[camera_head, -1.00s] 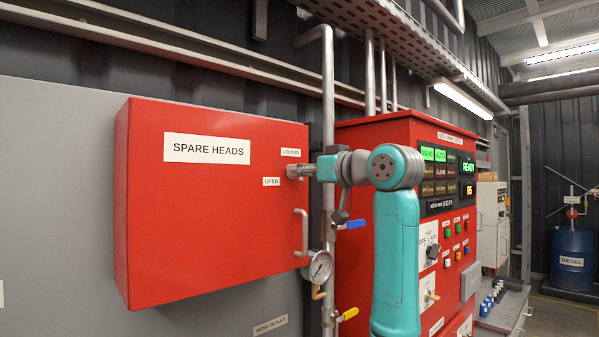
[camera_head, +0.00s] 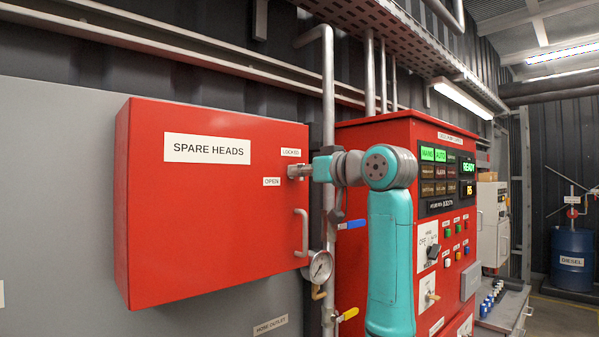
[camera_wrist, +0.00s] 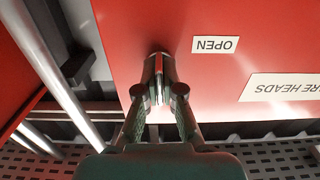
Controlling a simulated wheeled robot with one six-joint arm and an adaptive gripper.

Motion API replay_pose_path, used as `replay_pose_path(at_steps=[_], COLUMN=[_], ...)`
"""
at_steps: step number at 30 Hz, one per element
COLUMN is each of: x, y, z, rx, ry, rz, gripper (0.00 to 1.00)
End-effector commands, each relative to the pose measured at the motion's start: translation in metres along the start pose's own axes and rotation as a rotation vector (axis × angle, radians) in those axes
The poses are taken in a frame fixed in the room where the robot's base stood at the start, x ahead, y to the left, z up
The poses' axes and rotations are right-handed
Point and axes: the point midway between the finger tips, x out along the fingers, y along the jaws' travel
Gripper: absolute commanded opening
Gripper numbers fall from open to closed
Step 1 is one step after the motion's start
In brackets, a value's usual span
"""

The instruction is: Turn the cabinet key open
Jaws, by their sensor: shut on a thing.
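The red cabinet (camera_head: 205,235) labelled SPARE HEADS hangs on the grey wall panel at the left. Its lock is at the upper right of its front, between the LOCKED label (camera_head: 291,153) and the OPEN label (camera_head: 272,182). My gripper (camera_head: 297,171) is at the lock, coming in from the right. In the wrist view my gripper (camera_wrist: 158,92) is shut on the key (camera_wrist: 157,68), a small metal piece against the red door. The fingers hide much of the key, so its exact angle is hard to tell. The door is closed.
A door handle (camera_head: 301,232) and a pressure gauge (camera_head: 318,267) sit below the lock. A vertical pipe (camera_head: 328,100) runs close to the cabinet's right side. A red control panel (camera_head: 385,130) stands behind my arm.

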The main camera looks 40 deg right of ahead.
Motion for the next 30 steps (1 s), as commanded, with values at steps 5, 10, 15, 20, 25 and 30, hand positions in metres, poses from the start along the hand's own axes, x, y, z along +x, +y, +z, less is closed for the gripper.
replay_pose_path(at_steps=[5,10,15,20,25,30], x=[0.0001,0.0001,0.0001,0.0002,0.0002,0.0002], y=[-0.0004,-0.0009,-0.0015,-0.0021,-0.0027,-0.0031], z=[0.0002,0.0003,0.0006,0.0009,0.0013,0.0018], rx=[-0.072,-0.194,-0.351,-0.503,-0.665,-0.827], ry=[0.0,0.0,-0.001,-0.001,-0.001,-0.001], rz=[0.0,0.0,-0.001,-0.001,-0.001,-0.001], gripper=[0.0,0.0,0.0,0.0,0.0,0.0])
